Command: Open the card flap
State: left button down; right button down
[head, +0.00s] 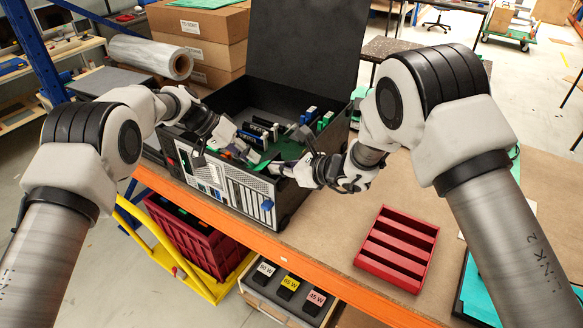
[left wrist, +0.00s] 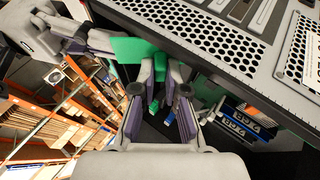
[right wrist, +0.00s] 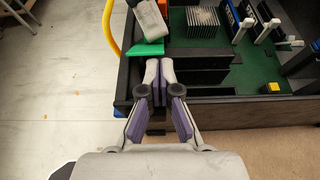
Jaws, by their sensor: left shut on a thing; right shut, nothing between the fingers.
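The black computer case (head: 235,195) stands on the bench with its lid raised and its vented rear panel facing me. A small green flap (head: 262,167) is at the top edge of this panel; it also shows in the left wrist view (left wrist: 133,48) and the right wrist view (right wrist: 147,50). My left gripper (left wrist: 163,75) is shut on the green flap at that edge. My right gripper (right wrist: 160,68) is shut and empty, just in front of the flap and close to the case wall. I cannot tell how far the flap is turned.
Inside the case are a green board and upright cards (right wrist: 235,25). A red slotted tray (head: 398,248) lies on the bench to the right. Cardboard boxes (head: 212,28) and a plastic-wrapped roll (head: 150,57) are behind. A dark red crate (head: 200,245) is below the bench edge.

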pick_arm(q)
jog(key=shift+r, duration=0.15)
pick_arm(e)
jog(key=shift+w+a, duration=0.1)
jog(key=shift+w+a+r, duration=0.3)
jog(key=shift+a+r, duration=0.15)
jog(key=shift+r, duration=0.25)
pick_arm(q)
jog(key=c, duration=1.2)
grip_release()
jog(key=shift+d+f, duration=0.1)
jog(key=shift+f, duration=0.15)
pick_arm(e)
jog(key=shift+w+d, duration=0.1)
